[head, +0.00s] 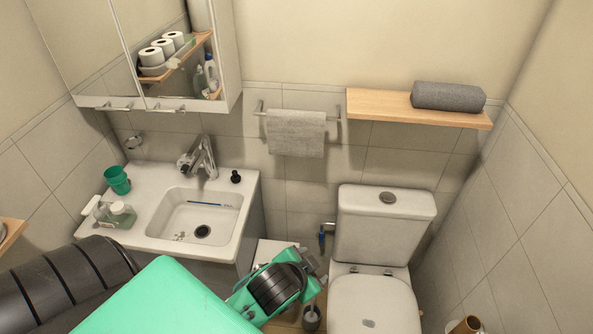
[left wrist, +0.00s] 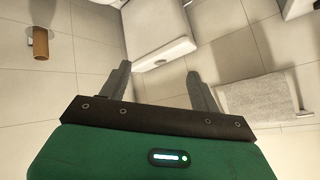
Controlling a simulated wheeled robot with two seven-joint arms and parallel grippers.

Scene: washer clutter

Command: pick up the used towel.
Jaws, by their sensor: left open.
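A grey towel (head: 296,132) hangs over a wall rail between the sink and the toilet. It also shows at the right of the left wrist view (left wrist: 258,98). A second grey towel, rolled up (head: 447,96), lies on the wooden shelf to the upper right. The frames do not show which one is used. My left gripper (left wrist: 158,68) is open with nothing between its fingers. In the head view my left arm reaches in from the lower left, with its wrist below the hanging towel and apart from it. My right gripper is not in view.
A sink (head: 200,215) with a tap, green cup (head: 117,180) and bottles stands left. A mirrored cabinet (head: 150,50) hangs above it. The toilet (head: 383,230) is right of my wrist. The wooden shelf (head: 380,105) juts out above it. Space before the hanging towel looks clear.

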